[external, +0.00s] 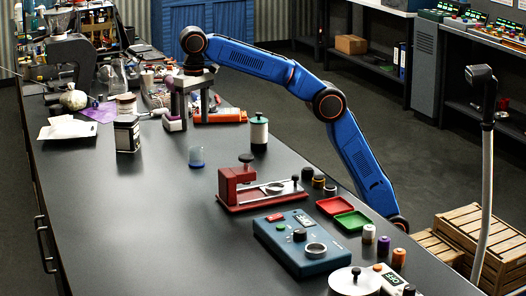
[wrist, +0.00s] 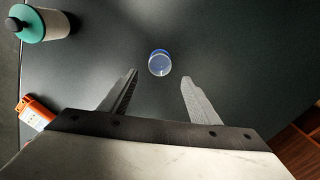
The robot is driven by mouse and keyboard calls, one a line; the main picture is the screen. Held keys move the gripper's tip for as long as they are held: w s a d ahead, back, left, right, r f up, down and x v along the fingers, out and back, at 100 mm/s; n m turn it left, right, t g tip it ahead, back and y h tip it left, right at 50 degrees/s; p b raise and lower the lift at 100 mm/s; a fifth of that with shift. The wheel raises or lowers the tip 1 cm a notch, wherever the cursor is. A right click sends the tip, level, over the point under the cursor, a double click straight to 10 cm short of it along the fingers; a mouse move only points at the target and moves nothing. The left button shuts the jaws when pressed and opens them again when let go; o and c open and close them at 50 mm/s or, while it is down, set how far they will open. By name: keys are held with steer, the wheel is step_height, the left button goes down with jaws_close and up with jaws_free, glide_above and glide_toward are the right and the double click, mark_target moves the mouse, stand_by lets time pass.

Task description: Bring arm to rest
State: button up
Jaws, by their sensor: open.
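My blue arm (external: 258,62) arches over the right side of the dark bench from low at the right. My gripper (external: 188,122) points down above the far part of the bench, near the orange device. Its two fingers also show in the wrist view (wrist: 158,80), spread apart with nothing between them. A small clear cup with a blue band (external: 196,157) stands on the bench in front of the gripper. In the wrist view the cup (wrist: 159,63) lies just beyond the fingertips, apart from them.
A red press (external: 250,188), a blue control box (external: 303,243) and red and green trays (external: 352,221) occupy the near right. The bench's left front is clear.

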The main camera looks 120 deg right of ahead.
steer(key=s+a+f+n+t, duration=0.1)
steer(key=s+a+f+n, duration=0.15)
steer(key=s, duration=0.85)
steer(key=s+a+f+n+t, duration=0.1)
steer(key=s+a+n, duration=0.2)
steer(key=s, duration=0.8)
steer(key=s+a+f+n+t, duration=0.1)
steer(key=s+a+f+n, duration=0.1)
steer(key=s, duration=0.9)
steer(key=s+a+f+n, duration=0.2)
steer(key=s+f, duration=0.2)
steer(key=f, duration=0.5)
steer(key=s+a+f+n+t, duration=0.1)
steer(key=s+a+f+n, duration=0.1)
steer(key=s+f, duration=0.3)
steer(key=s+a+f+n, duration=0.2)
steer(key=s+f, duration=0.3)
steer(key=f, duration=0.7)
steer(key=shift+a+f+t, duration=0.35)
steer(key=shift+a+t, duration=0.05)
steer(key=shift+a, duration=0.1)
